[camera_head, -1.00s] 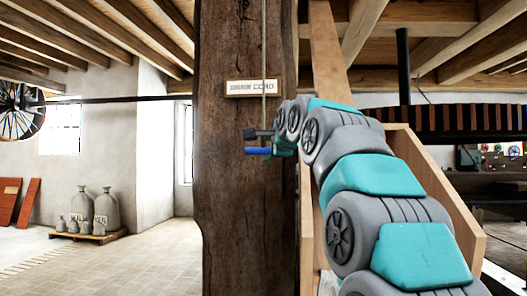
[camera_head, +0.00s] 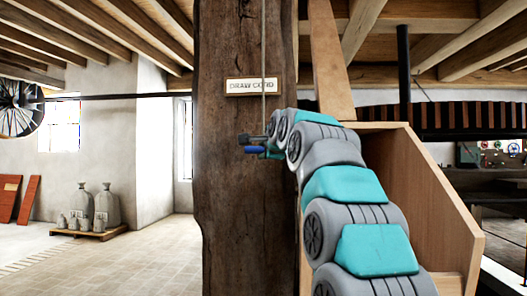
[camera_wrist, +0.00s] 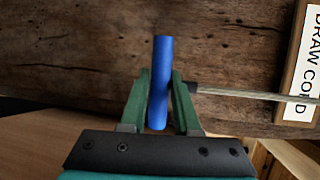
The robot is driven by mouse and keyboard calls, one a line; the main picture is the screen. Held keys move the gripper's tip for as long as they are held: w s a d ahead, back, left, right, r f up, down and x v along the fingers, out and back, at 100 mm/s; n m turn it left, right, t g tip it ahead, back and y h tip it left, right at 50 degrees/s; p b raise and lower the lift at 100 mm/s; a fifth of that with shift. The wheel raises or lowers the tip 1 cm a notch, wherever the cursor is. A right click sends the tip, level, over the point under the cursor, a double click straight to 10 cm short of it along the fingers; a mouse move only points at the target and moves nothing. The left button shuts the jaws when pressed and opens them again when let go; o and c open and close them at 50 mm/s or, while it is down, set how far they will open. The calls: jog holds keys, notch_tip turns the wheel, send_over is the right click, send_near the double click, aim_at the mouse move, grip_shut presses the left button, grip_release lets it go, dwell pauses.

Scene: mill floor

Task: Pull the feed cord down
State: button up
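The feed cord (camera_head: 264,55) hangs in front of a thick wooden post (camera_head: 228,190). A blue bar handle (camera_head: 253,150) is at its lower end. A sign reading "DRAW CORD" (camera_head: 250,86) is on the post above it. In the wrist view the blue handle (camera_wrist: 161,60) lies between the two green fingers of my gripper (camera_wrist: 163,85), which look closed against its sides. The cord (camera_wrist: 245,94) runs from beside the right finger toward the sign (camera_wrist: 302,75). In the head view my gripper (camera_head: 262,146) is at the handle and partly covers it.
A wooden chute (camera_head: 425,190) stands right of the post, behind my arm. A large toothed wooden wheel (camera_head: 465,118) is at right.

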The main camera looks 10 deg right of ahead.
grip_shut()
dwell(1.0)
